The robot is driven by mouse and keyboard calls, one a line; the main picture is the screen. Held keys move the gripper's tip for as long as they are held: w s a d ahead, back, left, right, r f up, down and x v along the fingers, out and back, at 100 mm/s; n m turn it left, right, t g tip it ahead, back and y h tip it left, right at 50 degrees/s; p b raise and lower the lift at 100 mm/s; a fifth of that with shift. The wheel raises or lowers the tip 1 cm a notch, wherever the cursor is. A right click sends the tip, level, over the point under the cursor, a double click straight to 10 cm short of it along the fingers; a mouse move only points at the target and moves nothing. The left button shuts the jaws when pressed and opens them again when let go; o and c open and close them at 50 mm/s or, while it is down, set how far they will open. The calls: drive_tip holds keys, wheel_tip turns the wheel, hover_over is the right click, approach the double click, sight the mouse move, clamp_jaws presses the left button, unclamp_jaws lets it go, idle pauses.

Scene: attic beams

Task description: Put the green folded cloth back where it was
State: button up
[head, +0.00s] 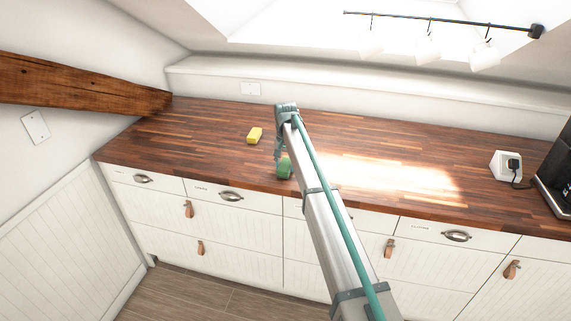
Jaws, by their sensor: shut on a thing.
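The green folded cloth (284,168) is at the end of my arm, over the front part of the wooden counter. My gripper (281,156) is shut on it. My arm hides part of the cloth and the counter behind it. I cannot tell whether the cloth touches the counter or hangs just above it.
A yellow block (254,135) lies on the wooden counter (200,125), left of my gripper. A white socket box (507,165) and a dark appliance (556,175) stand at the right. A beam (80,84) juts in at the left. The counter's left part is clear.

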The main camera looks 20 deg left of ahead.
sight(286, 165)
drive_tip(key=shift+f, duration=0.1)
drive_tip(key=o, duration=1)
wheel_tip(286, 165, up, 12)
drive_tip(key=b, duration=0.2)
drive_tip(key=shift+b, duration=0.35)
drive_tip(key=shift+d, duration=0.1)
